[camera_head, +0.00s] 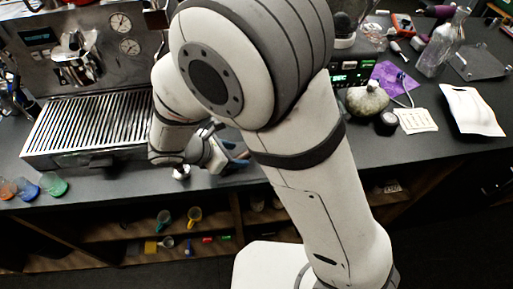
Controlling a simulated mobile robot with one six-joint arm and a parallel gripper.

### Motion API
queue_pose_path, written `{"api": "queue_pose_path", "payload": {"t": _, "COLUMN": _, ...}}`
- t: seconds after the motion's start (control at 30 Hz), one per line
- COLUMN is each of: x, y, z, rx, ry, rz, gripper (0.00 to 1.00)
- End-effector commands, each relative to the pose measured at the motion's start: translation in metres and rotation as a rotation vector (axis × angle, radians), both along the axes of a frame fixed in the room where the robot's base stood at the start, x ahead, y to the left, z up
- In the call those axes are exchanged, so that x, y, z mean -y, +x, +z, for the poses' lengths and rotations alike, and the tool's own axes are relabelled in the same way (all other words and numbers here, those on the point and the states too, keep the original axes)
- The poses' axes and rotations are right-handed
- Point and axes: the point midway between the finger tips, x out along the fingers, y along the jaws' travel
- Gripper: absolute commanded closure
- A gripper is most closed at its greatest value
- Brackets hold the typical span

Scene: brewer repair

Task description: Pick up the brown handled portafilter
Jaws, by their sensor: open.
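My gripper (238,161) is low over the dark counter (120,183), in front of the brewer, with its dark fingers apart. My own arm covers the middle of the picture and hides much of the counter around the gripper. A small shiny metal piece (181,172) is on the counter just left of the gripper; I cannot tell whether it is part of a portafilter. No brown handle can be made out clearly. I see nothing held between the fingers.
The steel brewer (85,60) with its slatted drip tray (95,125) stands at the left. Small coloured cups (53,184) sit at the counter's left edge. A round grey pot (366,100), purple cloth (397,82) and glass bottle (440,45) are at the right. Shelves lie below.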

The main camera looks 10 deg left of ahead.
Motion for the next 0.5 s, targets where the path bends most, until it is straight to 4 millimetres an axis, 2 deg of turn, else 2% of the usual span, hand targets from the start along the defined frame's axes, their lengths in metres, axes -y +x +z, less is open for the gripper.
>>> {"api": "queue_pose_path", "payload": {"t": 0.2, "x": 0.014, "y": 0.010, "z": -0.017, "rx": -0.001, "ry": -0.001, "rz": -0.003, "gripper": 0.47}}
{"api": "queue_pose_path", "payload": {"t": 0.43, "x": 0.015, "y": 0.011, "z": -0.019, "rx": 0.000, "ry": 0.002, "rz": -0.001, "gripper": 0.47}}
{"api": "queue_pose_path", "payload": {"t": 0.5, "x": 0.015, "y": 0.011, "z": -0.019, "rx": 0.000, "ry": 0.002, "rz": -0.001, "gripper": 0.51}}
